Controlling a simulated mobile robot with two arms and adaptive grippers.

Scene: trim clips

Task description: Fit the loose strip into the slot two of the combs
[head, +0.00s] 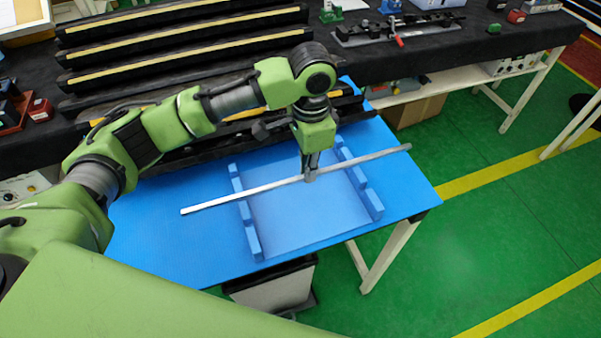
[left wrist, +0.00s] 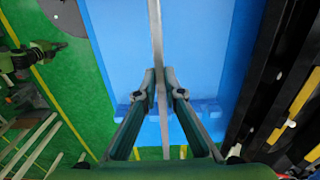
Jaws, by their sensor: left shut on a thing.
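The loose strip (head: 240,194) is long, thin and pale grey. My left gripper (head: 310,177) is shut on it near its middle, reaching down from above. The strip runs across the left comb (head: 246,218) and the right comb (head: 373,204), both blue with several slots, and sticks out past each. I cannot tell whether it hangs above the combs or sits in a slot. In the left wrist view the strip (left wrist: 157,30) passes between the fingertips (left wrist: 160,78), with one comb (left wrist: 206,108) behind. My right gripper is not in view.
The combs stand on a blue table (head: 150,246). Black rails (head: 180,45) with yellow stripes are stacked along its back.

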